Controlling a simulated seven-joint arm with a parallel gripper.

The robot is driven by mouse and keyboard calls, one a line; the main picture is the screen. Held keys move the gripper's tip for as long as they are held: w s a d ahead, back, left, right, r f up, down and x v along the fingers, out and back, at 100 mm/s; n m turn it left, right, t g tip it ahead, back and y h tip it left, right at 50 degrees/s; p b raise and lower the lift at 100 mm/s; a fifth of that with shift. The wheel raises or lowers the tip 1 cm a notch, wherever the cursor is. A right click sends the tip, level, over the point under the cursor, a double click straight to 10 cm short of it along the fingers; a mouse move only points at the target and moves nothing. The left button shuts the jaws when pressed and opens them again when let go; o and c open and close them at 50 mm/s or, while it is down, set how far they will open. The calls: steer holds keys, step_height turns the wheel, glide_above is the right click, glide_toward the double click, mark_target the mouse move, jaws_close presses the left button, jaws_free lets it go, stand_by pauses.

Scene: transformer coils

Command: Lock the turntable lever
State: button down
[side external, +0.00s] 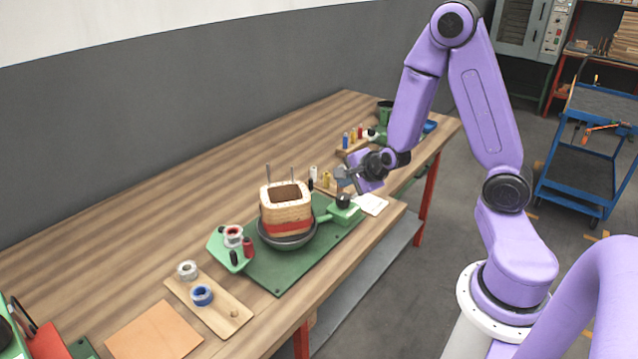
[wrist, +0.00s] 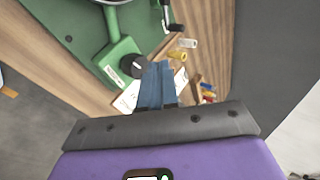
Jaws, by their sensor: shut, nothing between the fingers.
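The turntable (side external: 290,241) is a dark round dish on a green base plate (side external: 268,276), carrying a wooden coil form with a red band (side external: 287,222). At its right a green arm leads to a green block (side external: 346,214) with a black knob (side external: 343,200), which I take for the lever part. The knob shows in the wrist view (wrist: 133,66) left of my fingertips. My gripper (side external: 343,180) is shut and empty, with its fingers just above the knob; they also show in the wrist view (wrist: 161,65). I cannot tell whether they touch it.
A white card (side external: 371,204) lies right of the block. A green spool holder (side external: 222,256) stands left of the turntable, and a wooden tray with tape rolls (side external: 225,315) is nearer. The table's front edge is close.

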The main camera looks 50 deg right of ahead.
steer(key=shift+w+f, duration=0.1)
stand_by(0.3)
steer(key=shift+x, duration=1.25)
steer(key=x, duration=0.7)
steer(key=shift+w+f, duration=0.1)
steer(key=shift+w+d, duration=0.2)
steer(key=shift+w, duration=0.35)
steer(key=shift+w+d, duration=0.15)
steer(key=shift+w, duration=0.4)
steer(key=shift+w+d, duration=0.25)
steer(key=shift+w, duration=0.6)
